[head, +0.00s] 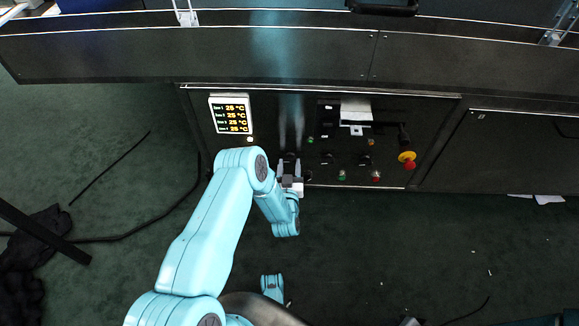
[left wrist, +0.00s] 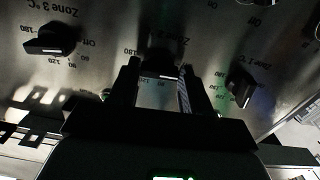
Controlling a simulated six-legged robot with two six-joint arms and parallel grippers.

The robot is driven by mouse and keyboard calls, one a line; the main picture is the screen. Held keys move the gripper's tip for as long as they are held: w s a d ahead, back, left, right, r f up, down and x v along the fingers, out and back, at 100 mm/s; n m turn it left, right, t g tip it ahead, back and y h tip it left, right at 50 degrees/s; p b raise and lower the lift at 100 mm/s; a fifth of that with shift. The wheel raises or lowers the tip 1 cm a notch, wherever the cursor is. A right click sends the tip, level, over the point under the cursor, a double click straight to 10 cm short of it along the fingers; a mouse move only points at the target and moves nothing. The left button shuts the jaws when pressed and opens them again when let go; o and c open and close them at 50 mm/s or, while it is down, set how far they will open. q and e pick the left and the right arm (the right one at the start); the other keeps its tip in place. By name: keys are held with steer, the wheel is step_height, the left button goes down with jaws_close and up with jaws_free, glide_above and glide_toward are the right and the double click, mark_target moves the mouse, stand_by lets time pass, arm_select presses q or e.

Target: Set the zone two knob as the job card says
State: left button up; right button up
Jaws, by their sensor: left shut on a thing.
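My left gripper (head: 291,168) reaches the dark control panel (head: 262,105) from below in the head view. In the left wrist view the panel is upside down, and my left gripper (left wrist: 159,80) has its two fingers around the middle black knob (left wrist: 165,62), shut on it. This knob sits between the dials marked Zone 3 and Zone 1, so it is the zone two knob. My right gripper is not in view.
The Zone 3 knob (left wrist: 48,40) and Zone 1 knob (left wrist: 241,88) stand on either side. A temperature display (head: 231,115) shows several 25 °C lines. A red and yellow stop button (head: 407,159) is at the panel's right. A black cable (head: 130,234) lies on the floor.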

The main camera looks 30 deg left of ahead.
arm_select(q)
steer(key=m, duration=3)
steer(key=shift+r+m, duration=0.25)
steer(key=shift+m, duration=0.05)
stand_by(0.4)
steer(key=o, duration=1.1)
steer(key=shift+c, duration=0.2)
steer(key=shift+s+d+r+p, duration=0.1)
steer(key=shift+p, duration=0.25)
